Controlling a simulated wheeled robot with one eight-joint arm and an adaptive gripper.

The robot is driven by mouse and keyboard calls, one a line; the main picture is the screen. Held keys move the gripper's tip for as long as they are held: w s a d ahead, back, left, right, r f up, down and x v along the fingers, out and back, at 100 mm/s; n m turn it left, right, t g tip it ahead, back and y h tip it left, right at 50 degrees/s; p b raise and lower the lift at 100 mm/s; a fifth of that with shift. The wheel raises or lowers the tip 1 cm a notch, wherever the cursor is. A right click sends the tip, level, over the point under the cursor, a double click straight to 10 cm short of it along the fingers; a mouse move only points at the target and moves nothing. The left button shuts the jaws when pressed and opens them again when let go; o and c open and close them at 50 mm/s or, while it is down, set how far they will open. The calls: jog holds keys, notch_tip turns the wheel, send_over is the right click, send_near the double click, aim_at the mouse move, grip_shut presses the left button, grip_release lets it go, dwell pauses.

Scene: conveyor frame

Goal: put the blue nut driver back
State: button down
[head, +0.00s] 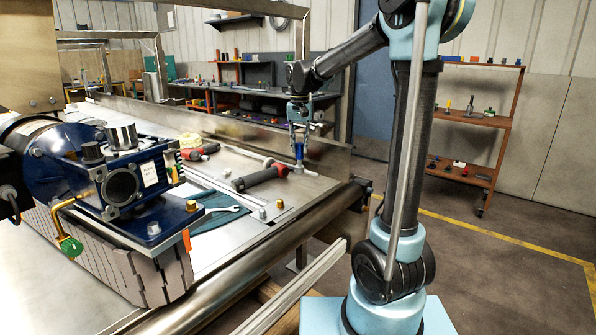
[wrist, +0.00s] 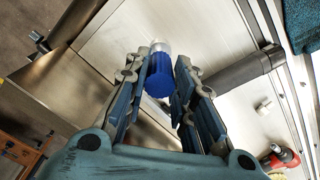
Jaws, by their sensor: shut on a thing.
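The blue nut driver (head: 299,151) is upright under my gripper (head: 299,137) in the head view, near the far right part of the metal conveyor top. My gripper (wrist: 163,88) is shut on it. In the wrist view the blue handle of the nut driver (wrist: 160,74) sits between the two fingers, with a pale end beyond it. Whether its lower end touches the surface I cannot tell. No holder for it can be made out clearly.
A black-handled tool with a red end (head: 260,178) lies left of my gripper. A red and black tool (head: 201,151) lies farther left. A blue motor unit (head: 125,175), a teal cloth (head: 210,222) and a wrench (head: 222,209) are nearer. A metal side rail (head: 240,130) runs behind.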

aim_at(298, 159)
jog(key=shift+a+f, duration=0.2)
jog(key=shift+f, duration=3.15)
jog(key=c, duration=1.3)
grip_release()
jog(key=shift+f, duration=0.1)
jog(key=shift+c, duration=0.2)
